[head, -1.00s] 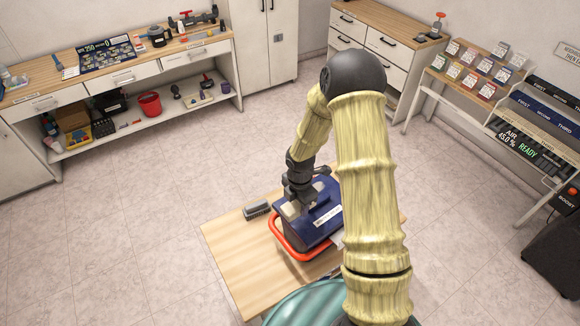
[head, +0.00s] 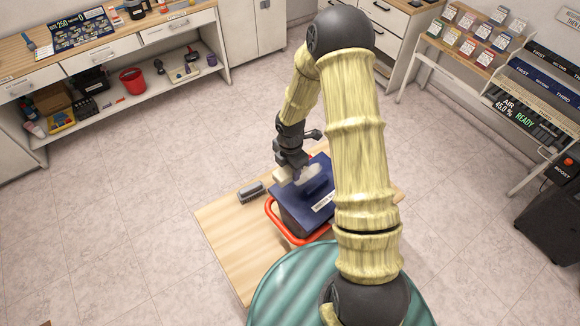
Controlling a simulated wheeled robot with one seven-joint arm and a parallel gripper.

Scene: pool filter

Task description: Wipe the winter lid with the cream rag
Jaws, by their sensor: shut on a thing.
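The winter lid (head: 301,207) is a dark blue slab with a white label, lying on a dark box with a red-orange rim on the wooden table. My gripper (head: 293,176) is over the lid's far left part, shut on the cream rag (head: 303,177). The rag is at the lid's upper surface; I cannot tell whether it touches. My arm hides the lid's right side.
A grey brush (head: 251,191) lies on the wooden table (head: 225,240) left of the lid. The red-orange rim (head: 275,222) stands out around the box. A workbench (head: 110,50) with a shelf stands at the back left, and a card rack (head: 470,50) at the right. The floor between is clear.

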